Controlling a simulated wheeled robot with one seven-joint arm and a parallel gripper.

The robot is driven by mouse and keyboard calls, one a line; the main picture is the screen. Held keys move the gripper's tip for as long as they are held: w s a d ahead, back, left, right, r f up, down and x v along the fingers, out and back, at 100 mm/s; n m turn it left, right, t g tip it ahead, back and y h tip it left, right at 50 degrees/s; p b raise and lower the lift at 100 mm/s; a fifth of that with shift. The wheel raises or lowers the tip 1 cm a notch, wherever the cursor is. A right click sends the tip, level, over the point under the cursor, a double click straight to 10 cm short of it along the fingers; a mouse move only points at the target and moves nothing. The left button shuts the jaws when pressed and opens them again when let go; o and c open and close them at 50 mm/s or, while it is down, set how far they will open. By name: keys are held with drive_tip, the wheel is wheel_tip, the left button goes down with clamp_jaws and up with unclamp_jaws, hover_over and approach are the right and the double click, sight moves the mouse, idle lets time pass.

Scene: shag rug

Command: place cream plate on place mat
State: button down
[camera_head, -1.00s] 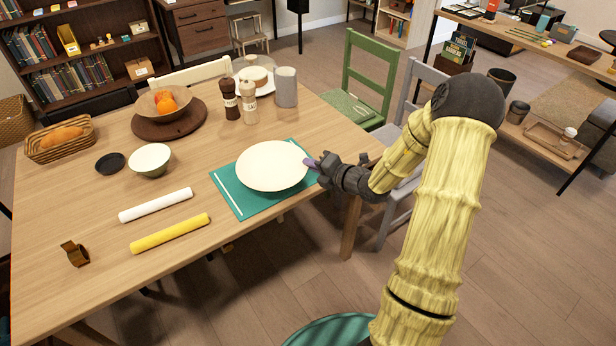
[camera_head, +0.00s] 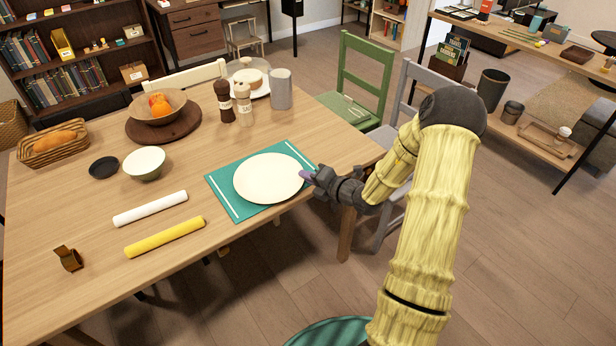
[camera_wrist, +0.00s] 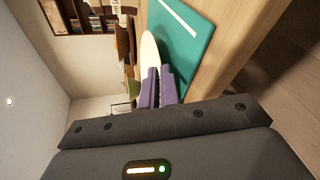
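The cream plate (camera_head: 268,178) is a flat, pale round dish, level over the teal place mat (camera_head: 226,196) on the wooden table. It looks to be lying on the mat, or very close above it. Its right rim reaches near the mat's right edge. My gripper (camera_head: 306,176) comes in from the right, with its purple fingers at the plate's right rim. In the wrist view the two fingers (camera_wrist: 159,87) are close together with the plate's rim (camera_wrist: 149,50) between them. The mat also shows there (camera_wrist: 192,48), beside the plate.
A white roll (camera_head: 150,208) and a yellow roll (camera_head: 165,237) lie left of the mat. A green-white bowl (camera_head: 145,164) and a black dish (camera_head: 104,167) stand farther left. Pepper and salt mills (camera_head: 244,103) stand behind. A grey chair (camera_head: 420,72) is near the right edge.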

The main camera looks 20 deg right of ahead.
drive_tip(key=c, duration=1.9)
unclamp_jaws()
drive_tip(key=shift+c, duration=0.2)
drive_tip(key=shift+r, duration=0.15)
drive_tip(key=p+v, duration=0.1)
drive_tip(key=v, duration=1.1)
